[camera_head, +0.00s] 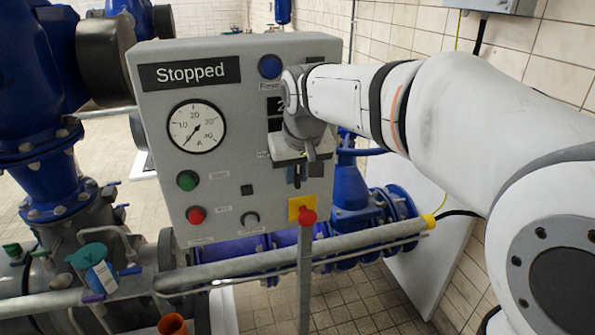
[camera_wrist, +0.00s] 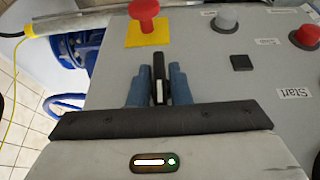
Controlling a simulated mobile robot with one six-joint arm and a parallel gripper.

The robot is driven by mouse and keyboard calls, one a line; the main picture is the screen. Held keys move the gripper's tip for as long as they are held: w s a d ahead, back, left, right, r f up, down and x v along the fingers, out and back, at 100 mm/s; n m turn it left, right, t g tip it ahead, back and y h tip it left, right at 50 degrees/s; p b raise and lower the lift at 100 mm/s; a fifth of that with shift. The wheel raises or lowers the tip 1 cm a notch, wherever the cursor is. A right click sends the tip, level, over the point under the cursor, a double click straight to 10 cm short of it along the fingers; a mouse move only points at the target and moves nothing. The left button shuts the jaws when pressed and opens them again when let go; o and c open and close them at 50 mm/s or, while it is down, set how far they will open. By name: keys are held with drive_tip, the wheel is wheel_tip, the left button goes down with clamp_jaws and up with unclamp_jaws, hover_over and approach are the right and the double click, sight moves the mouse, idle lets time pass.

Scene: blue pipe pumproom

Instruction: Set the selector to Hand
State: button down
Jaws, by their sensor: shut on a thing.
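The selector (camera_wrist: 158,72) is a black bar-shaped handle with a white mark, between the two blue fingers of my gripper (camera_wrist: 157,80) in the wrist view. My gripper is shut on it, a finger on each side. The handle lies lengthwise between the fingers. In the camera_head view my gripper (camera_head: 297,172) is at the right side of the grey control panel (camera_head: 245,120), and my wrist covers much of the selector area. The selector's position labels are hidden or too small to read.
The panel's display (camera_head: 190,73) reads "Stopped". A gauge (camera_head: 196,127) and green (camera_head: 187,180) and red (camera_head: 196,215) buttons are to the left. A red mushroom button (camera_head: 307,217) on a yellow plate (camera_wrist: 149,33) is close to my gripper. Blue pipes stand behind.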

drive_tip(key=h+b, duration=0.1)
drive_tip(key=h, duration=0.1)
drive_tip(key=n+t+h+b, duration=0.1)
drive_tip(key=h, duration=0.1)
drive_tip(key=shift+a+f+b, duration=0.2)
drive_tip(key=shift+b, duration=0.15)
drive_tip(key=shift+s+r+n+t+h+b, duration=0.1)
drive_tip(key=shift+n+t+h+b, duration=0.3)
drive_tip(key=shift+t+h+b, duration=0.7)
drive_tip(key=shift+g+h, duration=0.3)
drive_tip(key=shift+h, duration=0.4)
drive_tip(key=c, duration=1.5)
unclamp_jaws()
drive_tip(key=v, duration=0.7)
drive_tip(key=shift+s+a+r+b, duration=0.15)
drive_tip(key=shift+s+r+b, duration=0.05)
drive_tip(key=shift+r+b, duration=0.1)
